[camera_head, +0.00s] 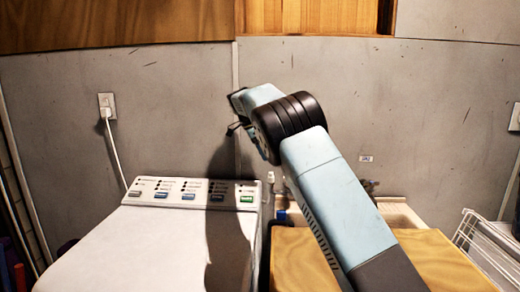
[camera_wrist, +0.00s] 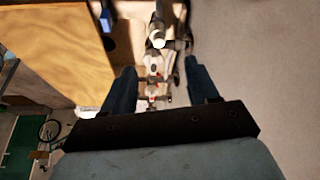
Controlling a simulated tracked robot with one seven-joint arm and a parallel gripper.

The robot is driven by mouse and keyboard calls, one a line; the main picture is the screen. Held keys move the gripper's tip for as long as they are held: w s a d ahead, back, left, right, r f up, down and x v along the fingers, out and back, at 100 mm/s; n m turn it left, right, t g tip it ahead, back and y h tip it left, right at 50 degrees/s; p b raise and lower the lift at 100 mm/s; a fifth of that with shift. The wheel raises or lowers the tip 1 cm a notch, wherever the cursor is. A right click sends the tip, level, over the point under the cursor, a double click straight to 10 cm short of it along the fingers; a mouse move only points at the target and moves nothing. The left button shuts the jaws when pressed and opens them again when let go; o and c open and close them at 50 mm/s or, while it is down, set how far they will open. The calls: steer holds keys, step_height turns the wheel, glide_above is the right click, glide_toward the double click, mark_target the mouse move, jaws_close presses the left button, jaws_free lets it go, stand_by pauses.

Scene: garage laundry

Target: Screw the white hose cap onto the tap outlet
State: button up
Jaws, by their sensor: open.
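In the wrist view my gripper (camera_wrist: 161,88) is open, its two dark fingers apart with nothing held between them. Beyond and between the fingers are metal tap fittings (camera_wrist: 153,70) close to the grey wall. A bright white round piece (camera_wrist: 159,42) shows among the fittings; it may be the white hose cap, but it is too small to be sure. In the head view my gripper (camera_head: 236,128) is raised in front of the wall, mostly hidden by my arm. A small tap (camera_head: 368,186) shows low on the wall behind my arm, partly covered.
A white washing machine (camera_head: 150,245) stands at left, with a wooden counter (camera_head: 440,260) to the right. A pale sink (camera_head: 400,213) lies behind the counter. A white wire rack (camera_head: 485,245) is at far right. A plugged-in cord hangs from a wall outlet (camera_head: 107,104).

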steer(key=shift+d+r+x, duration=0.1)
steer(key=shift+d+x, duration=0.1)
steer(key=shift+x, duration=0.8)
steer(key=shift+d+r+x, duration=0.1)
steer(key=shift+d+x, duration=0.05)
steer(key=shift+x, duration=0.9)
steer(key=shift+d+r+x, duration=0.1)
steer(key=shift+d+x, duration=0.1)
steer(key=shift+x, duration=0.8)
steer(key=shift+w+f, duration=0.1)
steer(key=o, duration=0.3)
